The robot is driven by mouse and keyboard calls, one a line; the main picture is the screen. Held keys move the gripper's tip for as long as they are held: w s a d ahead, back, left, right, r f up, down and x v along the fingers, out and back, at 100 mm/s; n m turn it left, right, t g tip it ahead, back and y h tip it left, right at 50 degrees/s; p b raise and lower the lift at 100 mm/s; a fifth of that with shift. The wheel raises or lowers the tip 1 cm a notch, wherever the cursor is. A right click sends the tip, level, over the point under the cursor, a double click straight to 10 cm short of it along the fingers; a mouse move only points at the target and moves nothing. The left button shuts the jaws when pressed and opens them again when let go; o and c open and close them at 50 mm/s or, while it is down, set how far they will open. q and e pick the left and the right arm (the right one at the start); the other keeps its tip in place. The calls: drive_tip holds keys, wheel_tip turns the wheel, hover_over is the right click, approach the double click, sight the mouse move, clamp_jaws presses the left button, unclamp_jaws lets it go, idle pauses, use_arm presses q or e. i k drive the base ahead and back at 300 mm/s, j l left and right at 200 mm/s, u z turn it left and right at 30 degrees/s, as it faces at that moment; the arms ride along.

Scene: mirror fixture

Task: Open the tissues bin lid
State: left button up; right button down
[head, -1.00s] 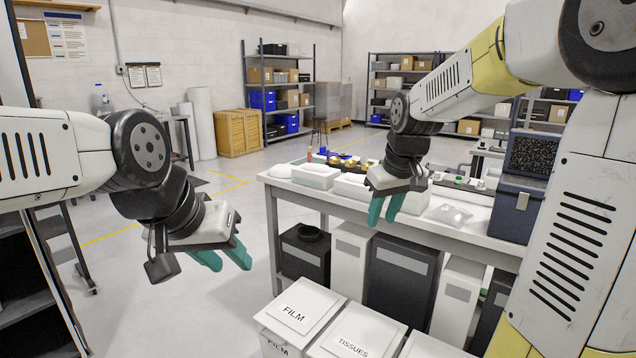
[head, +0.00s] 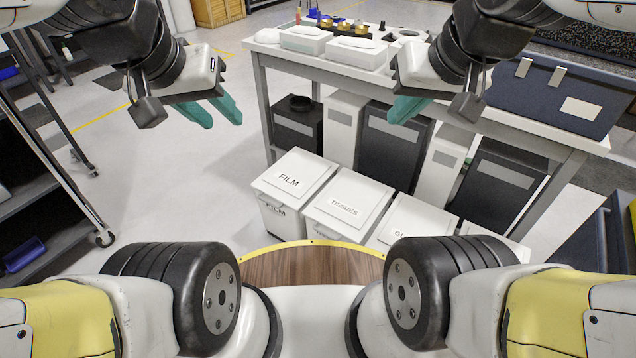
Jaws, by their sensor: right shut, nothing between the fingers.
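The tissues bin (head: 330,226) is a white box on the floor in a row of like bins. Its flat lid (head: 352,193), labelled TISSUES, lies shut on top. My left gripper (head: 216,113) has two teal fingers spread apart. It is open and empty, up and to the left of the bins in the head view. My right gripper (head: 402,110) has its teal fingers together. It is shut and empty, above and to the right of the tissues lid in the picture. Neither gripper touches the bin.
The film bin (head: 284,218) stands left of the tissues bin, and a partly labelled white bin (head: 420,216) stands right. A workbench (head: 268,57) with bins beneath stands behind. A dark shelf rack (head: 50,205) is at the left. The floor (head: 190,180) between is clear.

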sight(348, 205)
drive_tip(key=i+j+z, duration=0.2)
drive_tip(key=j+z, duration=0.15)
drive_tip(key=j, duration=0.7)
drive_tip(key=i+j+z, duration=0.1)
drive_tip(key=j+z, duration=0.25)
drive_tip(key=j, duration=0.75)
drive_tip(key=j+z, duration=0.35)
drive_tip(key=j, duration=0.75)
